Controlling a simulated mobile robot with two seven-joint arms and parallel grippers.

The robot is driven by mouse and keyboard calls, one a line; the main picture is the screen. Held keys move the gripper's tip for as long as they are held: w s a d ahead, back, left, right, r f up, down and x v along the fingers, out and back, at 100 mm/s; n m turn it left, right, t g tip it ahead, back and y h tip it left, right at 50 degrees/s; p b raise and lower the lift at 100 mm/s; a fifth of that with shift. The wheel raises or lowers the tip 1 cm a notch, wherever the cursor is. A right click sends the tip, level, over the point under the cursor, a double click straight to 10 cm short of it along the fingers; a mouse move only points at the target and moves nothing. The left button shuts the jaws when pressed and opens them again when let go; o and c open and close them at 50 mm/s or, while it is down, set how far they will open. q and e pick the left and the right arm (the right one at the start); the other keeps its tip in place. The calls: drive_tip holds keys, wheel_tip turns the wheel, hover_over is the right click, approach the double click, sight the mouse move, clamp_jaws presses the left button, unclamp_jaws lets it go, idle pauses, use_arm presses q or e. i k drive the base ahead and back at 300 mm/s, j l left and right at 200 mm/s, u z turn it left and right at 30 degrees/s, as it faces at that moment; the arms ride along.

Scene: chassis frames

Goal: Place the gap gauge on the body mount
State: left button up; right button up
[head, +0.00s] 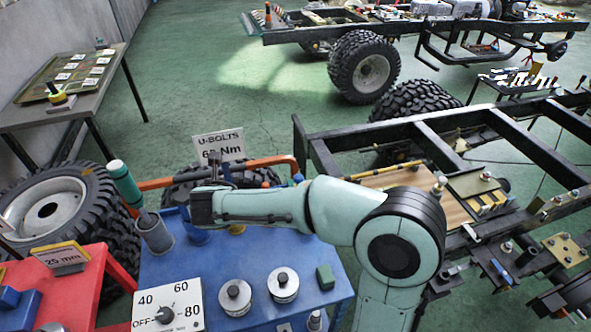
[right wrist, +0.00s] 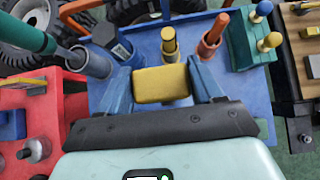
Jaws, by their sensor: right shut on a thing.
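My right gripper (right wrist: 163,88) is shut on a yellow block (right wrist: 161,84), held between its blue fingers above the blue table (right wrist: 140,42). The frames do not settle whether this block is the gap gauge. In the head view my right arm reaches left over the blue table (head: 265,258); its wrist hides the held block. The near chassis frame (head: 440,147) is at the right, apart from the gripper. It carries several brackets and plates, including an olive plate (head: 473,184); I cannot tell which is the body mount. My left gripper is not in view.
A green-handled tool (head: 124,183) stands in a grey cup (head: 154,232) beside my gripper. A dial panel (head: 168,306), two round metal pieces (head: 234,298) and a green block (head: 325,277) sit on the blue table. A U-bolts sign (head: 219,146) stands behind. A red table (head: 75,290) is left.

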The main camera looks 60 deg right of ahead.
sight(464, 186)
drive_tip(key=k+l, duration=0.6)
drive_tip(key=l, duration=0.2)
drive_tip(key=k+l+z, duration=0.1)
drive_tip(key=k+l, duration=0.5)
drive_tip(key=l, duration=0.2)
drive_tip(key=k+l+z, duration=0.1)
drive_tip(key=k+l, duration=0.2)
drive_tip(key=l, duration=0.15)
drive_tip(key=k+l, duration=0.25)
drive_tip(key=l, duration=0.2)
drive_tip(key=k+l, duration=0.3)
drive_tip(key=l, duration=0.15)
drive_tip(key=k+l+z, duration=0.1)
drive_tip(key=k+l, duration=0.15)
drive_tip(key=l, duration=0.15)
